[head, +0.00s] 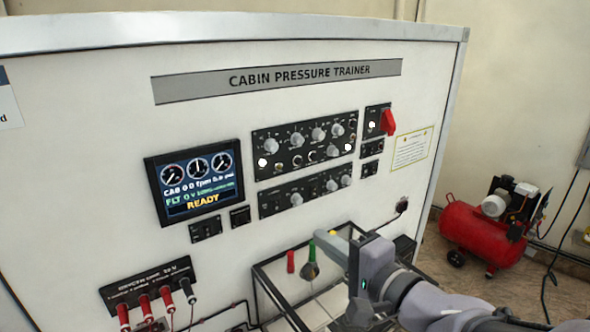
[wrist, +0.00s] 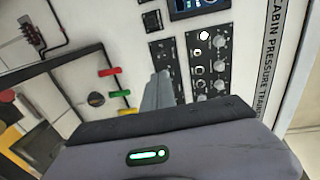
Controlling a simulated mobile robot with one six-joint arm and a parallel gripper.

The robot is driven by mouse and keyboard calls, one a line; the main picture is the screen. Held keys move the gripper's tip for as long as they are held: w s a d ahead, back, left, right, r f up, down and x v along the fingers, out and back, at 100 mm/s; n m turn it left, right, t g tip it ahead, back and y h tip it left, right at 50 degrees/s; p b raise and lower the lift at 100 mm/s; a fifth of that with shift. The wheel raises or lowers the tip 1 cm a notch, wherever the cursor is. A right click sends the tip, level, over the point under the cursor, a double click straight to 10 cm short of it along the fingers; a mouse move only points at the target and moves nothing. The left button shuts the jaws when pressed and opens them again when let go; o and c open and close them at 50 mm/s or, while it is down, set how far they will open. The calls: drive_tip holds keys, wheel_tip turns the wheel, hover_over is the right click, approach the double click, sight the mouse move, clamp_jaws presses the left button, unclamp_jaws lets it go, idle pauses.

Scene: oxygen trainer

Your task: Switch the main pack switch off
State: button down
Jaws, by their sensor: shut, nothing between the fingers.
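The white trainer panel (head: 200,110) carries a black upper control panel (head: 303,145) with several knobs and lit round lamps, and a lower one (head: 305,188). A small switch plate (head: 373,121) with a raised red guard (head: 388,121) is at upper right. The labels are too small to read, so I cannot tell which control is the main pack switch. My gripper (head: 326,243) is shut and empty, low in front of the panel below the lower controls. In the wrist view, its grey fingers (wrist: 158,92) are together, with the knob panel (wrist: 208,62) beyond them. I see no clear contact.
A display (head: 198,181) reads READY. Red (head: 290,262) and green (head: 311,251) handles and a dark knob (head: 310,271) are close to my gripper. Red-capped plugs (head: 145,308) are at lower left. A red compressor (head: 484,233) stands on the floor at right.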

sight(277, 207)
drive_tip(key=shift+s, duration=0.2)
drive_tip(key=p+x, duration=0.3)
drive_tip(key=x, duration=1.1)
drive_tip(key=shift+p, duration=0.4)
drive_tip(key=shift+f, duration=0.1)
drive_tip(key=f+b, duration=0.1)
drive_tip(key=b, duration=0.3)
drive_tip(key=shift+w+a+f, duration=0.1)
drive_tip(key=shift+w, duration=0.05)
drive_tip(key=t+b, duration=0.1)
drive_tip(key=b, duration=0.3)
drive_tip(key=y+b, duration=0.1)
drive_tip(key=b, duration=0.3)
drive_tip(key=shift+f+t, duration=0.25)
drive_tip(key=shift+t, duration=0.15)
drive_tip(key=shift+r+p, duration=0.55)
drive_tip(key=shift+r, duration=0.2)
